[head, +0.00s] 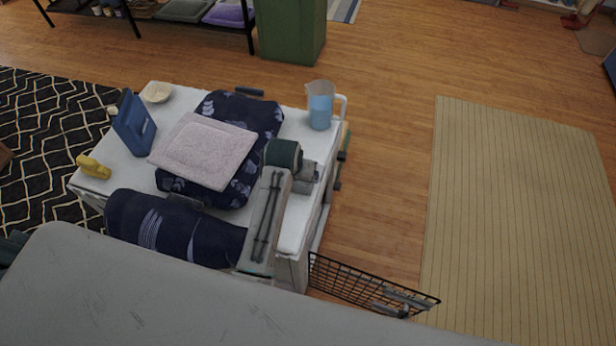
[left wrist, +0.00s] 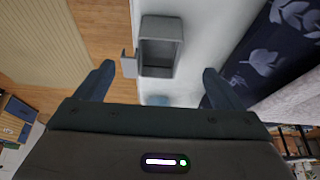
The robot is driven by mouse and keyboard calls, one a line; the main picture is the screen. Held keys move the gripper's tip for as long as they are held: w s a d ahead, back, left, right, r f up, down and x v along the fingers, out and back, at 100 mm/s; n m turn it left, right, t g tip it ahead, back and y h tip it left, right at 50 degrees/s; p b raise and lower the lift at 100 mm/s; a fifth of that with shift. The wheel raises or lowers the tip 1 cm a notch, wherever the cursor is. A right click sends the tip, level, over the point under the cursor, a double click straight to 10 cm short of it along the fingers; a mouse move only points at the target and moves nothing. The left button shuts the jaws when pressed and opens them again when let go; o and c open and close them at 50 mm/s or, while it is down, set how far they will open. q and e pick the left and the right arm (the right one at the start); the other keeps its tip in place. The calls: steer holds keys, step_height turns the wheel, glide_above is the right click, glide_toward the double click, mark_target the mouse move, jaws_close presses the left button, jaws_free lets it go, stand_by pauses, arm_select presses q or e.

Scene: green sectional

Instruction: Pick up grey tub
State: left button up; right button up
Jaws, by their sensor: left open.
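The grey tub (head: 307,176) is a small box on the right part of the white table, partly hidden by my arm in the head view. In the left wrist view the tub (left wrist: 160,47) shows its open hollow and a small tab on its left side. My left gripper (left wrist: 159,70) is open, with its two dark fingers apart on either side of the tub's lower part in the picture. No contact with the tub shows. In the head view my arm and dark wrist hide the fingers. My right gripper is not in view.
The white table (head: 294,222) also holds a jug (head: 320,106) of blue liquid, a pale folded cloth (head: 203,150) on a dark patterned cushion (head: 262,118), a dark roll (head: 172,228), a blue object (head: 134,124) and a yellow object (head: 93,167). A wire basket (head: 345,282) is at the near right.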

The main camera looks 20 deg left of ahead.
arm_select(q)
glide_toward(300, 183)
steer(key=d, duration=0.1)
steer(key=shift+d+f+p, duration=0.15)
steer(key=shift+f+p, duration=0.25)
steer(key=shift+p, duration=0.1)
steer(key=x, duration=0.3)
steer(key=shift+s+f+p, duration=0.1)
steer(key=shift+f+p, duration=0.05)
steer(key=shift+p, duration=0.15)
steer(key=shift+f, duration=0.4)
steer(key=c, duration=0.8)
